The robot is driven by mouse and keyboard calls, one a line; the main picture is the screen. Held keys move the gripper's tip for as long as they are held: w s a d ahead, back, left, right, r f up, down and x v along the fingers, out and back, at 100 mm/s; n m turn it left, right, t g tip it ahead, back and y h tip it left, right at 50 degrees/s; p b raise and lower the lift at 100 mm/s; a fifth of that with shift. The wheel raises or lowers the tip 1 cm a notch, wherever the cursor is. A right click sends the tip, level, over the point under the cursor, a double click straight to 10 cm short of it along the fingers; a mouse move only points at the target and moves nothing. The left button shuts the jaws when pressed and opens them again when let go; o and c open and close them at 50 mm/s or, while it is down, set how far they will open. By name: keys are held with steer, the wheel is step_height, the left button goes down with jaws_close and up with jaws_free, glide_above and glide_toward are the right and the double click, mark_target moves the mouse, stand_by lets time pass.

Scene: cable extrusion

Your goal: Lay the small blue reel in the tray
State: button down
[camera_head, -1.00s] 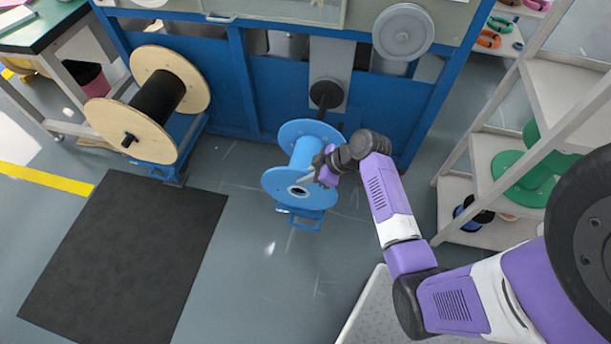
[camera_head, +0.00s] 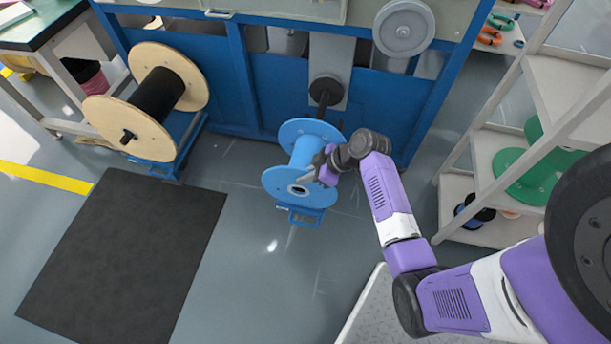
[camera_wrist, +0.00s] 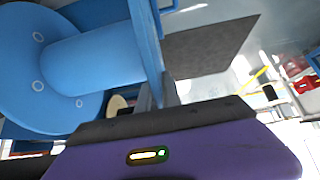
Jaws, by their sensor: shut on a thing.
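The light blue reel (camera_head: 304,151) is at the front of the blue machine, its axis tilted in the head view, above a small blue stand (camera_head: 301,217). It fills the left of the wrist view (camera_wrist: 95,60). My gripper (camera_head: 322,167) is at the right side of its near flange and is shut on that flange's rim. In the wrist view the flange (camera_wrist: 146,45) runs edge-on down to my gripper (camera_wrist: 168,98); the fingertips are mostly hidden. A pale speckled surface with a raised edge (camera_head: 365,318) shows at the bottom; I cannot tell whether it is the tray.
A wooden-flanged reel with black winding (camera_head: 158,95) stands on the left. A dark mat (camera_head: 125,260) lies on the floor. A shelf (camera_head: 500,155) with green reels (camera_head: 530,175) and a small dark reel (camera_head: 474,211) stands right.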

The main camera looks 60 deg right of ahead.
steer(key=shift+a+f, duration=0.2)
steer(key=shift+f, duration=0.2)
steer(key=c, duration=1.5)
jaws_free()
steer(key=shift+s, duration=0.1)
steer(key=shift+o, duration=0.2)
steer(key=shift+a+f, duration=0.1)
steer(key=v, duration=0.4)
steer(key=p+v, duration=0.1)
steer(key=v, duration=0.3)
steer(key=shift+d+r, duration=0.2)
steer(key=shift+d, duration=0.05)
